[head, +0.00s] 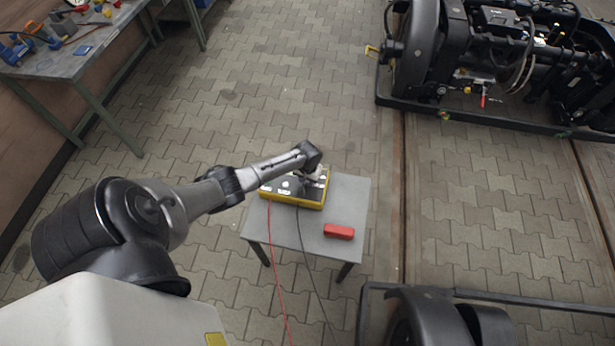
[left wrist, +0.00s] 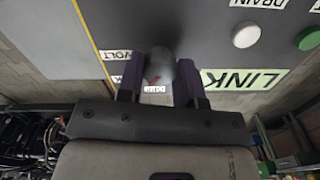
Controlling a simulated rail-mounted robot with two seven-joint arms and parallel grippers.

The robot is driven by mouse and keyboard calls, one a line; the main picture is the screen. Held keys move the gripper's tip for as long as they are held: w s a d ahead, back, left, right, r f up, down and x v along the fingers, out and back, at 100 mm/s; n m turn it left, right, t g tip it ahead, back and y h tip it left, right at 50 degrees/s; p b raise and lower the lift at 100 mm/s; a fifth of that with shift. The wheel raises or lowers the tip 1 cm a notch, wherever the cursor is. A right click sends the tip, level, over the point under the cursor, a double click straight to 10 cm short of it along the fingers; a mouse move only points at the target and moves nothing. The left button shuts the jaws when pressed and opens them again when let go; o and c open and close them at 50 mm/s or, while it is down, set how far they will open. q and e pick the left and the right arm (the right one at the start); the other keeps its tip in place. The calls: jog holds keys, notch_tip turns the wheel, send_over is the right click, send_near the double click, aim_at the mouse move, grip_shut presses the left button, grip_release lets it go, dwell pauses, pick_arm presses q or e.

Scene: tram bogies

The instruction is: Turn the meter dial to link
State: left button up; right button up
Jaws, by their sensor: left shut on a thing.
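The meter (head: 283,201) is a yellow-edged box with a dark top face, lying on a small grey table (head: 345,195). My left gripper (head: 317,172) is over the right part of its top. In the left wrist view, the gripper's two dark fingers (left wrist: 160,82) are shut on the grey dial (left wrist: 165,58), one on each side. A LINK label (left wrist: 243,79) is right of the fingers and a VOLT label (left wrist: 117,55) is left. A small red mark and a white label show between the fingers. I cannot tell where the dial points. My right gripper is not in view.
The meter panel also has a white button (left wrist: 245,34) and a green button (left wrist: 309,39). A workbench (head: 75,57) and a bogie (head: 480,55) stand farther off. Paved floor between is clear.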

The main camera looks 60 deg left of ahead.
pick_arm(q)
jog(key=shift+m, duration=1)
jog(key=o, duration=0.9)
jog(key=shift+r+p, duration=0.1)
jog(key=shift+p, duration=0.2)
jog(key=shift+r+p, duration=2.2)
jog(key=shift+r, duration=4.6)
jog(key=shift+m, duration=0.4)
